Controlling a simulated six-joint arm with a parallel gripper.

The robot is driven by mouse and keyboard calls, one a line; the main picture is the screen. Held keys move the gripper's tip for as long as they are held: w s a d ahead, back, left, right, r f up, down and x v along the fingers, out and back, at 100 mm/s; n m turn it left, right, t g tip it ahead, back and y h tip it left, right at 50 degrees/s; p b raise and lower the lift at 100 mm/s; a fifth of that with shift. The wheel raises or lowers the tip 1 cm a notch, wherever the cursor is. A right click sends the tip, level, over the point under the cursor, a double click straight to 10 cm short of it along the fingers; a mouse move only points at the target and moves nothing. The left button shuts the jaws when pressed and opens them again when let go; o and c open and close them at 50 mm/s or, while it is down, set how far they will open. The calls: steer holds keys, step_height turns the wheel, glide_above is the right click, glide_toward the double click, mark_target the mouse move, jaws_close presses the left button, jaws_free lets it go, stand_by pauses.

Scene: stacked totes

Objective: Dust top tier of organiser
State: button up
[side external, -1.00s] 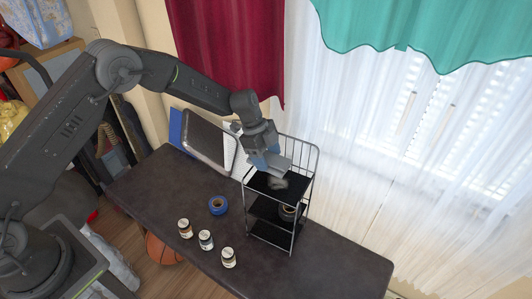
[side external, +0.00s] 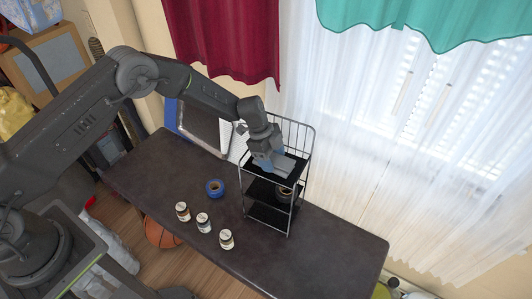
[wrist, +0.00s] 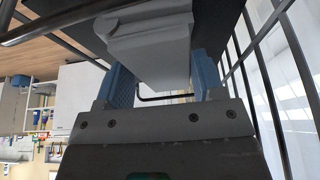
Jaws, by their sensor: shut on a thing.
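The organiser (side external: 243,190) is a black wire rack with stacked dark shelves, standing on the dark table. My gripper (side external: 267,158) is over its top tier (side external: 298,169), inside the wire rails. Its blue fingers are shut on a light grey block-like tool (side external: 287,164), apparently the duster. In the wrist view the tool (wrist: 150,40) sits between the blue pads of my gripper (wrist: 160,80), with the dark shelf (wrist: 80,60) behind it. The tool's underside is hidden, so I cannot tell whether it touches the shelf.
A dark roll (side external: 284,193) sits on the middle tier. A blue tape roll (side external: 215,188) and three small jars (side external: 203,223) stand on the table (side external: 330,250) left of the organiser. Wire rails (wrist: 262,75) rise close beside my gripper. A grey tray (side external: 203,130) leans at the back.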

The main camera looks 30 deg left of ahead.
mark_target(285, 164)
steer(key=shift+w+d, duration=0.1)
steer(key=shift+d, duration=1.9)
steer(key=shift+s+a, duration=0.15)
steer(key=shift+a, duration=1.65)
steer(key=shift+s+a, duration=0.15)
steer(key=shift+a, duration=1.65)
steer(key=shift+d+r, duration=0.1)
steer(key=shift+r, duration=4)
